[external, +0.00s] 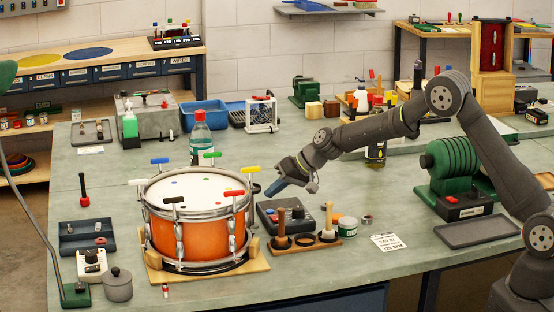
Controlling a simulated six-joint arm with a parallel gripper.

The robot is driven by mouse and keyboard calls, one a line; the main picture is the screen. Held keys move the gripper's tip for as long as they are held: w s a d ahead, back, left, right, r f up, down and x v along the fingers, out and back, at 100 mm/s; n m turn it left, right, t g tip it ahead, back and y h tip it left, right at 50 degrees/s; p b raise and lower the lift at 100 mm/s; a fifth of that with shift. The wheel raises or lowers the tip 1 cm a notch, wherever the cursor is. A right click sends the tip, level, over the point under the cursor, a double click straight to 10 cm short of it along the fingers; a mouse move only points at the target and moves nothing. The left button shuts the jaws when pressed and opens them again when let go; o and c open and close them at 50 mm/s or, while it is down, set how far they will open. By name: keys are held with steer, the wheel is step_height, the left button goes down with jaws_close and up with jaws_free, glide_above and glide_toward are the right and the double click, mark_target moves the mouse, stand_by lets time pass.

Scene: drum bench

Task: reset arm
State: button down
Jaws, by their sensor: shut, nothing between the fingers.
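My gripper (277,187) is shut and empty. It hangs in the air just right of the drum, over the back of a dark box with knobs (290,216). My arm reaches in from the right edge, bent high at the elbow, and points left and down. The orange drum (190,232) stands upright on a wooden base (160,272), with several coloured T-handled keys around its rim. My gripper looks apart from the drum and the keys.
A green ribbed machine (458,165) and an empty dark tray (477,232) are near my arm.

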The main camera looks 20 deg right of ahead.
step_height(320, 180, up, 7)
step_height(320, 180, up, 18)
steer(key=m+g+h, duration=0.1)
steer(key=m+h, duration=0.3)
glide_above(274, 213)
steer(key=s+d, duration=0.6)
steer(key=d, duration=0.4)
steer(key=shift+m, duration=0.3)
steer(key=shift+d+x, duration=0.15)
steer(key=shift+x, duration=1.05)
steer(key=shift+d+x, duration=0.15)
steer(key=shift+x, duration=1.1)
steer(key=shift+s+f, duration=0.15)
